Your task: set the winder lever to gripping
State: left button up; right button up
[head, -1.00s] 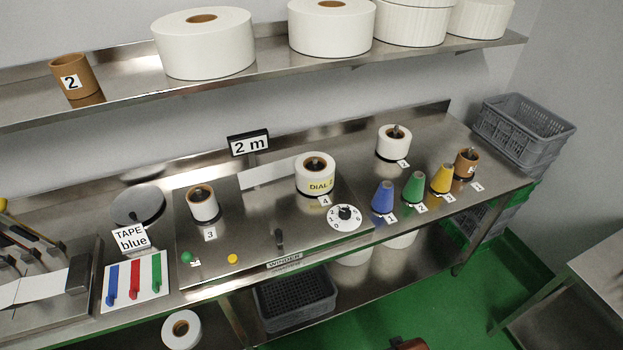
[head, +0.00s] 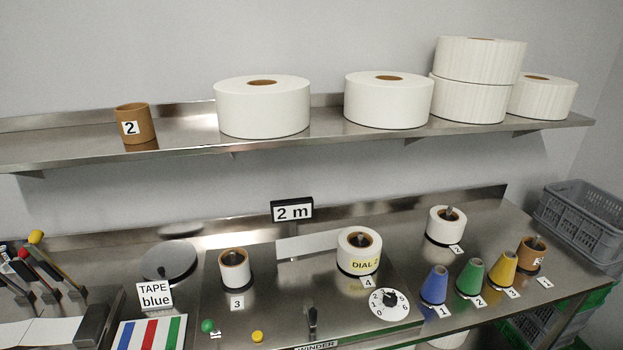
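The winder is a steel plate on the bench, with a WINDER label (head: 317,347) cut by the bottom edge of the head view. A small dark lever (head: 312,320) stands on the plate just behind that label. Its position marks are too small to read. The winder carries a roll marked 3 (head: 235,270) on its left and a roll marked DIAL 2 and 4 (head: 358,252) on its right. A round white dial (head: 389,304) is right of the lever. A green knob (head: 207,326) and a yellow button (head: 257,337) are left of it. Neither gripper is in view.
A shelf (head: 190,148) with large white rolls runs above the bench. Coloured cones, including a blue one (head: 434,285), stand right of the dial. Grey crates (head: 585,215) stand at far right.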

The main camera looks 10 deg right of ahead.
aim_at(208, 326)
jog(key=z, duration=1.55)
jog(key=k, duration=0.8)
jog(key=u, duration=1.15)
jog(key=i, duration=0.5)
